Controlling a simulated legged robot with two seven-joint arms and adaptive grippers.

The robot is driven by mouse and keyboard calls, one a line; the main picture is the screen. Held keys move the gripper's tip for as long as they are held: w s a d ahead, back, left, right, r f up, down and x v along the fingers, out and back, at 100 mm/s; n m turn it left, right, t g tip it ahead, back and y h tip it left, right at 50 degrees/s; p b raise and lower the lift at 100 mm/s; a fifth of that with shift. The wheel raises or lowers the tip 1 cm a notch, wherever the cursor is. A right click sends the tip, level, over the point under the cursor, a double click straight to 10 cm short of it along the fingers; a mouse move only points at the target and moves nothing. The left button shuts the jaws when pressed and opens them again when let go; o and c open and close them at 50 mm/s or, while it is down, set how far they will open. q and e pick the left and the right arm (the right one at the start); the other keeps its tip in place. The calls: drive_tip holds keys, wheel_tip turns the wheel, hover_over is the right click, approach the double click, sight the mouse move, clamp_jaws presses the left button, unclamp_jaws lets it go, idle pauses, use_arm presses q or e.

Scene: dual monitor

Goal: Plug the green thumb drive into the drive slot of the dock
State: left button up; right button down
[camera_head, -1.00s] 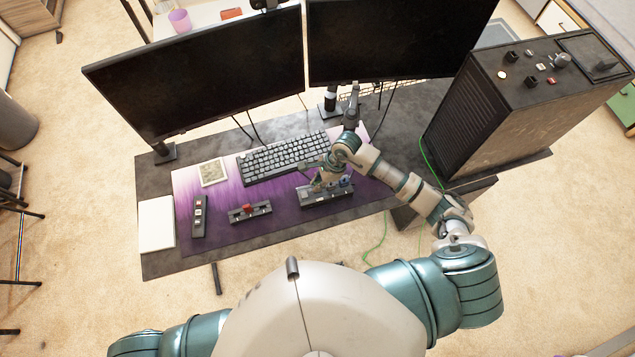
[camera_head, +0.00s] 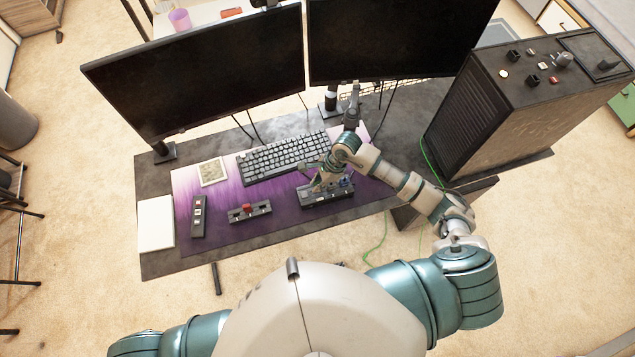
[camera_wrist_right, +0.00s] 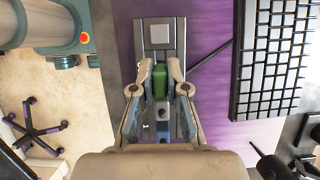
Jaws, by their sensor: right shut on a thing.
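The green thumb drive (camera_wrist_right: 161,80) is between the fingertips of my right gripper (camera_wrist_right: 160,76), which is shut on it. The gripper is over the dark grey dock (camera_wrist_right: 161,22), a long bar with a light square near its far end. In the head view the dock (camera_head: 318,200) lies at the front of the purple mat, under my right gripper (camera_head: 319,183). The fingers and drive hide part of the dock, so I cannot tell whether the drive touches it or enters a slot. My left gripper is out of view.
The keyboard (camera_head: 283,158) lies behind the dock. A small bar with a red piece (camera_head: 249,211) and a black strip (camera_head: 199,216) lie to the left. Two monitors (camera_head: 200,70) stand at the back. A computer tower (camera_head: 510,115) stands at right.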

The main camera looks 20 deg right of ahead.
drive_tip(key=shift+f+b, duration=0.95)
drive_tip(key=shift+f, duration=0.25)
drive_tip(key=c, duration=1.1)
unclamp_jaws()
drive_tip(key=shift+r, duration=0.1)
drive_tip(key=v, duration=1.2)
